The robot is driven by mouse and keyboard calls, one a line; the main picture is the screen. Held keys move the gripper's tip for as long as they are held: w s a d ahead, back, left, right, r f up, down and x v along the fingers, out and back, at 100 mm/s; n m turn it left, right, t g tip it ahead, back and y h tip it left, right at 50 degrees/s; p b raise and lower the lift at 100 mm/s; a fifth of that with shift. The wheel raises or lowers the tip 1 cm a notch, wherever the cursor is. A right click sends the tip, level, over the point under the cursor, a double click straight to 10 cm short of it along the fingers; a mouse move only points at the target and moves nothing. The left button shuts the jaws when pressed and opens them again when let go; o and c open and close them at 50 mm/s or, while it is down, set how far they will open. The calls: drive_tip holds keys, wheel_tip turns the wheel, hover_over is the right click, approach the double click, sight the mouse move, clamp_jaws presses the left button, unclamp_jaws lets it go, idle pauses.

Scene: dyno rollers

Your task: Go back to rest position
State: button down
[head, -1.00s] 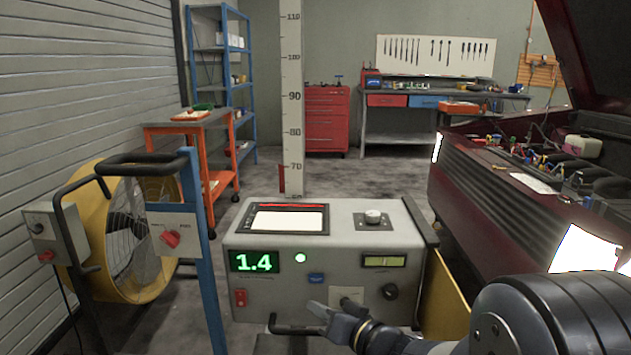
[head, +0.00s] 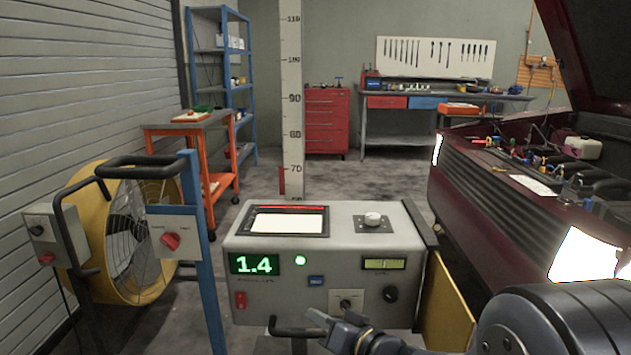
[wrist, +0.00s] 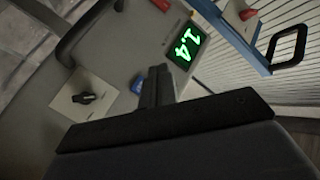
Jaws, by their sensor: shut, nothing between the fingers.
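My gripper (head: 322,322) is low in front of the grey control console (head: 340,294), at the bottom of the head view. It points up and left at the console's front face, just below the blue button (head: 316,281) and beside a black knob on a pale plate (head: 346,301). In the wrist view the fingers (wrist: 154,80) are together with nothing between them. The green display (wrist: 187,46) reads 1.4, and a green lamp (head: 300,260) is lit. I cannot tell whether the fingertips touch the console.
A yellow fan (head: 120,240) and a blue post with a red-knob box (head: 174,236) stand at left. A dark red car with an open hood (head: 500,210) is at right. A tall measuring scale (head: 292,100) rises behind the console. Floor beyond it is open.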

drive_tip(key=w+p, duration=0.3)
drive_tip(key=w, duration=0.1)
drive_tip(key=shift+w+d+r, duration=0.1)
drive_tip(key=shift+r, duration=0.15)
